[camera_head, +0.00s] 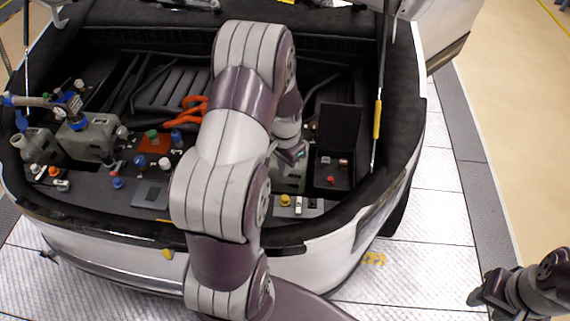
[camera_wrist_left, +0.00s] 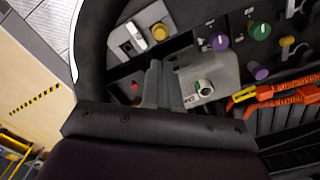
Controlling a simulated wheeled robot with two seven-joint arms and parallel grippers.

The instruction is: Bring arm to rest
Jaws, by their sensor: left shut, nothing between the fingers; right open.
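My left arm (camera_head: 230,150) rises across the middle of the head view and bends down over the open vehicle bay. My left gripper (camera_head: 293,158) is at its end, shut and empty, beside a grey reservoir (camera_head: 290,182) that the arm partly hides. In the left wrist view the shut fingers (camera_wrist_left: 160,68) are close beside the grey reservoir with a white cap (camera_wrist_left: 204,87). I cannot tell whether they touch it. My right gripper (camera_head: 480,297) is open and apart from the vehicle at the lower right, partly cut off by the frame edge.
A black open box (camera_head: 338,150) stands right of my left gripper. Orange cables (camera_head: 190,110), coloured caps and more grey reservoirs (camera_head: 92,138) fill the bay's left. A strut with a yellow sleeve (camera_head: 378,118) stands at the right. The floor right of the vehicle (camera_head: 520,130) is clear.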

